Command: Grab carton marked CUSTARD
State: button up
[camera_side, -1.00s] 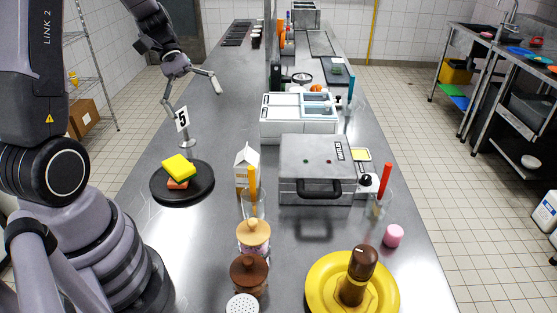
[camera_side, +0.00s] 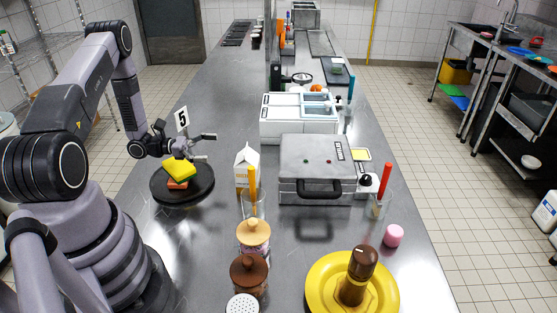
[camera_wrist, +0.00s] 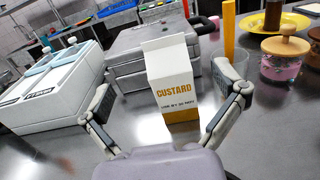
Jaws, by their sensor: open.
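The carton marked CUSTARD (camera_wrist: 173,85) is white with an orange-brown lower part and a gabled top. It stands upright on the steel counter, and the side view shows it too (camera_side: 245,169), left of the grey press. My gripper (camera_wrist: 167,112) is open and empty, its two fingers spread to either side of the carton in the wrist view. In the side view my gripper (camera_side: 211,146) is left of the carton, above the black round stand, with a gap between fingertips and carton.
A glass with an orange stick (camera_side: 253,192) stands close in front of the carton. The grey press (camera_side: 317,168) is to its right. A black round stand (camera_side: 160,198) bears yellow and orange sponge-like blocks, with a number 5 sign (camera_side: 182,120) behind. Lidded jars (camera_side: 253,237) stand nearer the camera.

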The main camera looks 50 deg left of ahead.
aim_at(243, 151)
jog(key=x, duration=0.8)
jog(key=shift+w+d+f, duration=0.15)
jog(key=shift+d+f, duration=0.05)
jog(key=shift+d, duration=0.15)
jog(key=c, duration=1.3)
jog(key=shift+r, duration=0.1)
